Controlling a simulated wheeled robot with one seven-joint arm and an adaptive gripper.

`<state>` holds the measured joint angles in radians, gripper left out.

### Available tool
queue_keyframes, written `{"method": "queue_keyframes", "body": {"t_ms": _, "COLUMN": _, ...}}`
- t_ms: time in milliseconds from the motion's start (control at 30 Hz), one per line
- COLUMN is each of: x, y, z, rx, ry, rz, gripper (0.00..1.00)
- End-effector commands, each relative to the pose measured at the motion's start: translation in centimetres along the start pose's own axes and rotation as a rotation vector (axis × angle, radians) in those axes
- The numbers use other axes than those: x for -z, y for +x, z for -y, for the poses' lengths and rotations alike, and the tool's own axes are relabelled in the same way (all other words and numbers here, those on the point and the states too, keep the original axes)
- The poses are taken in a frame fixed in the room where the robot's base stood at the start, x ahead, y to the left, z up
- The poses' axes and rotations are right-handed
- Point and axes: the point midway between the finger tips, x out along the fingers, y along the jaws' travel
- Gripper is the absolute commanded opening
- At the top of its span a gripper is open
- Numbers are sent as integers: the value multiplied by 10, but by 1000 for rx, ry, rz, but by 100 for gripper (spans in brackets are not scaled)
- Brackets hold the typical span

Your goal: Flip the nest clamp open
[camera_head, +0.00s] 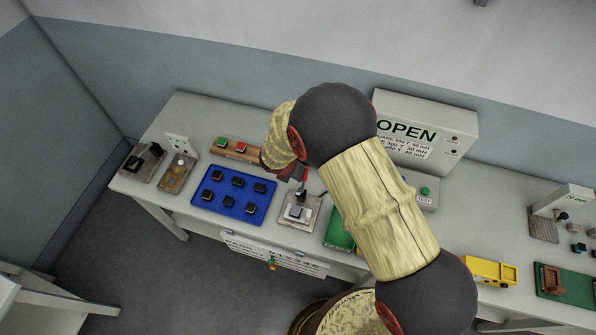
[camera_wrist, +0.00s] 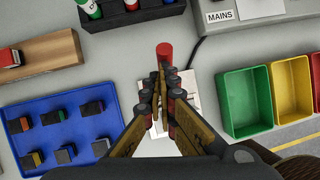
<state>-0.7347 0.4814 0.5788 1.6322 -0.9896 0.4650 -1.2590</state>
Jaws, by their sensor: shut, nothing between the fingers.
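The nest clamp's red handle (camera_head: 304,176) stands up at the back of a pale nest plate (camera_head: 299,222) on the bench. In the wrist view the red handle (camera_wrist: 164,50) shows just beyond my fingertips. My gripper (camera_wrist: 162,80) is shut and empty, pointing down over the nest plate (camera_wrist: 187,82). Its fingers cover the middle of the nest and the lower part of the handle, so I cannot tell whether they touch it. In the head view my gripper (camera_head: 292,172) is close beside the handle, partly hidden by my wrist.
A blue tray (camera_head: 217,207) with several dark connectors lies left of the nest. Green (camera_wrist: 242,100) and yellow (camera_wrist: 292,85) bins stand to its right. A white OPEN box (camera_head: 425,120) stands at the back.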

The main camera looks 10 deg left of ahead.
Motion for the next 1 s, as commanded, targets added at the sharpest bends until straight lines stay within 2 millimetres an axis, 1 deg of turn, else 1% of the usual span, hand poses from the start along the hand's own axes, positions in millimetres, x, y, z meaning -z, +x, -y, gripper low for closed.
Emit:
{"method": "queue_keyframes", "body": {"t_ms": 200, "x": -14, "y": 11, "z": -2, "rx": 1, "ry": 2, "rz": 0, "gripper": 0}}
{"method": "queue_keyframes", "body": {"t_ms": 500, "x": -26, "y": 23, "z": -6, "rx": 1, "ry": 1, "rz": 1, "gripper": 0}}
{"method": "queue_keyframes", "body": {"t_ms": 700, "x": -29, "y": 27, "z": -7, "rx": 2, "ry": 0, "rz": 1, "gripper": 0}}
{"method": "queue_keyframes", "body": {"t_ms": 1000, "x": -30, "y": 28, "z": -7, "rx": 1, "ry": 0, "rz": 1, "gripper": 0}}
